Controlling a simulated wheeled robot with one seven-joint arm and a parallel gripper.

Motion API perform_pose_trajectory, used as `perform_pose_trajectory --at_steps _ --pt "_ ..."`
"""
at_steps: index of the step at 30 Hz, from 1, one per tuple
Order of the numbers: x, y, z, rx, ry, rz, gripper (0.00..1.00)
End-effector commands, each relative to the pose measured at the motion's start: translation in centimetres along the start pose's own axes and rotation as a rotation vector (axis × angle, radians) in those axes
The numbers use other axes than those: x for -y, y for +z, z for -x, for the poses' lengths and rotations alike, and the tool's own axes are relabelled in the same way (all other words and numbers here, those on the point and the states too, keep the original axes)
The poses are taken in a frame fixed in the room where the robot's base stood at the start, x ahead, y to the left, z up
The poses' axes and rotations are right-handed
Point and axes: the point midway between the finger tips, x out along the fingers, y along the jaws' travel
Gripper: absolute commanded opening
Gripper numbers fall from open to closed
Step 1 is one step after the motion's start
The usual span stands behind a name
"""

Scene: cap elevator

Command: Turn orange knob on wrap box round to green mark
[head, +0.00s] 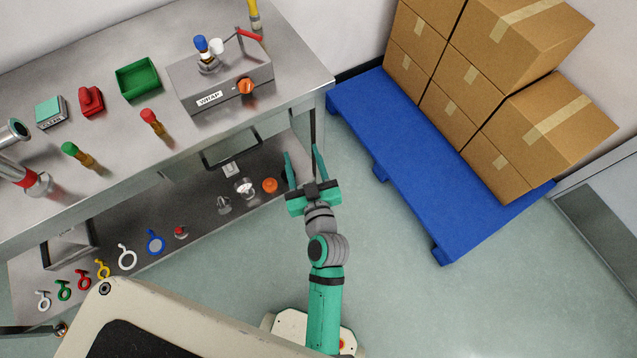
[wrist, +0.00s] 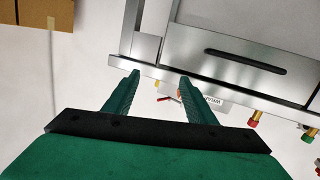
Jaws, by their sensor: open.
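The grey wrap box (head: 190,93), labelled WRAP, stands at the right end of the steel bench. Its orange knob (head: 245,87) is on the front face, right of the label. The green mark is too small to make out. The box's label also shows, upside down and small, in the wrist view (wrist: 213,101), beyond my right-hand finger. My gripper (head: 304,152) is open and empty, in front of the bench's right end, apart from the knob. In the wrist view my gripper (wrist: 158,80) has its fingers spread, with the bench edge beyond them.
A blue pallet (head: 400,160) with cardboard boxes (head: 480,75) stands right. Floor between is clear.

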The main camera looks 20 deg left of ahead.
Motion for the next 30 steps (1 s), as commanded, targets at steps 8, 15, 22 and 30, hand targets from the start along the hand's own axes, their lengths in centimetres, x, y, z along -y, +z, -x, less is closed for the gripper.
perform_pose_trajectory --at_steps 8,15,22,30 --pt "-1.4 2.6 3.7 0.045 0.103 -0.077 0.51" --pt "-2.0 3.7 6.0 0.062 0.164 -0.125 0.51" --pt "-2.1 4.0 6.6 0.066 0.181 -0.14 0.51" --pt "-2.1 4.1 6.6 0.066 0.182 -0.139 0.51"
